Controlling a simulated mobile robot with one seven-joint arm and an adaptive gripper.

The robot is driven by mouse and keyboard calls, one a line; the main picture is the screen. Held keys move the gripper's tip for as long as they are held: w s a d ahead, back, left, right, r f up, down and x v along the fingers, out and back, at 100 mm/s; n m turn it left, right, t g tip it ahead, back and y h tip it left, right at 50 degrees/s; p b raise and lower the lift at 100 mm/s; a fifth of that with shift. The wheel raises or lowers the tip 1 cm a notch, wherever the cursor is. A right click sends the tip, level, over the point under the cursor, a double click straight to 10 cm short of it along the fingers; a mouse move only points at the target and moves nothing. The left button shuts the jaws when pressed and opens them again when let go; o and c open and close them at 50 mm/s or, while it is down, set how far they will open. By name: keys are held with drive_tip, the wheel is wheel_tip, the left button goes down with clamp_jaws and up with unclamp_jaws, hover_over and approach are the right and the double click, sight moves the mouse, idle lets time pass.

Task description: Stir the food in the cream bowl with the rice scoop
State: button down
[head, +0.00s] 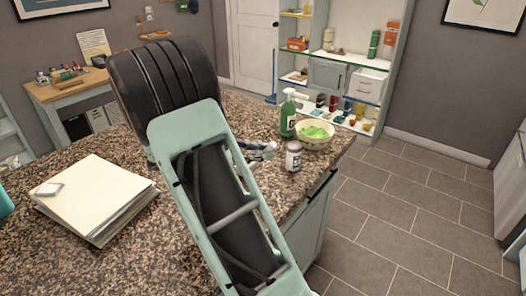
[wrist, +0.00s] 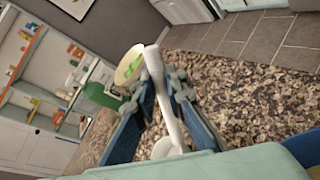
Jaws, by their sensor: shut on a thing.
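The cream bowl (head: 301,140) stands near the right edge of the granite counter, with bright green food (head: 315,132) in it. It also shows in the wrist view (wrist: 121,76), just beyond my fingertips at upper left. My gripper (wrist: 160,92) is shut on a long white utensil, the rice scoop (wrist: 167,105), which runs lengthwise between the blue fingers. Its far end overlaps the bowl's right rim in the wrist view; I cannot tell whether it touches the food. In the head view my gripper (head: 262,151) is left of the bowl, low over the counter, partly hidden by my arm.
A green spray bottle (head: 288,118) stands behind and left of the bowl. A white jar (head: 293,157) stands in front of it, close to my gripper. A paper stack (head: 95,195) lies at the left. The counter's right edge (head: 325,183) is near the bowl; floor lies beyond.

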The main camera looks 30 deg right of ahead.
drive_tip(key=shift+f, duration=0.25)
drive_tip(key=c, duration=1.9)
unclamp_jaws()
